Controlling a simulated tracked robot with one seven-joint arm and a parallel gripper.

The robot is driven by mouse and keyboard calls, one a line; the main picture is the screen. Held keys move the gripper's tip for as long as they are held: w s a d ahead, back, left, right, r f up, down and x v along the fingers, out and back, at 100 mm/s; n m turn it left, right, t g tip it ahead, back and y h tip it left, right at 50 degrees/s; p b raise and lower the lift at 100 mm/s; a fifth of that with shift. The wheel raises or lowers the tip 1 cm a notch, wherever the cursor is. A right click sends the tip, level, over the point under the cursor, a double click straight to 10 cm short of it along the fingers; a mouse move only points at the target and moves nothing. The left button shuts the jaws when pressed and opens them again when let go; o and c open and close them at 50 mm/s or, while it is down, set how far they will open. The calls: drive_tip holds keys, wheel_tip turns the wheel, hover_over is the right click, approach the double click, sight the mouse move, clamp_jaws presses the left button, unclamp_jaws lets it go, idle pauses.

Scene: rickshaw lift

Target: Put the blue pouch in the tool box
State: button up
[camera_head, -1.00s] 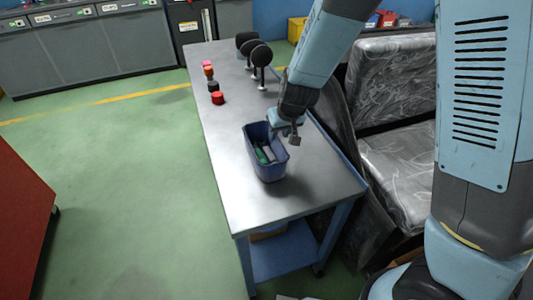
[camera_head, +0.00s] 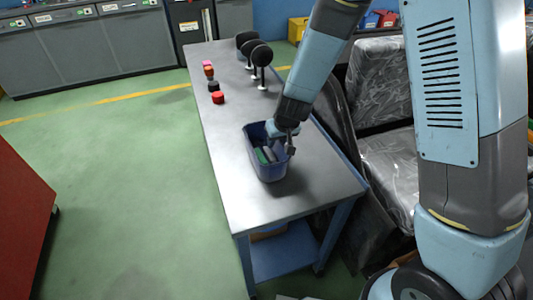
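A blue open-topped box (camera_head: 268,173), which looks like the tool box, stands on the grey metal table. Small green and grey items show inside it. My gripper (camera_head: 290,148) is at the box's right rim, small and dark. I cannot tell whether its fingers are open or shut, or whether they hold anything. A bluish patch shows inside the box beside the gripper, but I cannot make out whether it is the blue pouch. I cannot clearly see the pouch anywhere else.
The metal table (camera_head: 235,190) has free room in front of and left of the box. Small red, black and pink pieces (camera_head: 217,97) line its far left side. Black round-headed pieces (camera_head: 261,56) stand at its far end. A plastic-wrapped seat (camera_head: 385,90) is on the right.

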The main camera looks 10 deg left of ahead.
clamp_jaws()
drive_tip(key=shift+r, duration=0.1)
idle(0.6)
drive_tip(key=shift+r, duration=0.8)
drive_tip(key=v, duration=0.3)
drive_tip(key=s+v, duration=0.1)
drive_tip(key=v, duration=0.4)
drive_tip(key=shift+s+d, duration=0.35)
drive_tip(key=s+d+r, duration=0.4)
drive_tip(key=s+d, duration=0.1)
drive_tip(key=s, duration=0.2)
drive_tip(key=shift+s, duration=0.3)
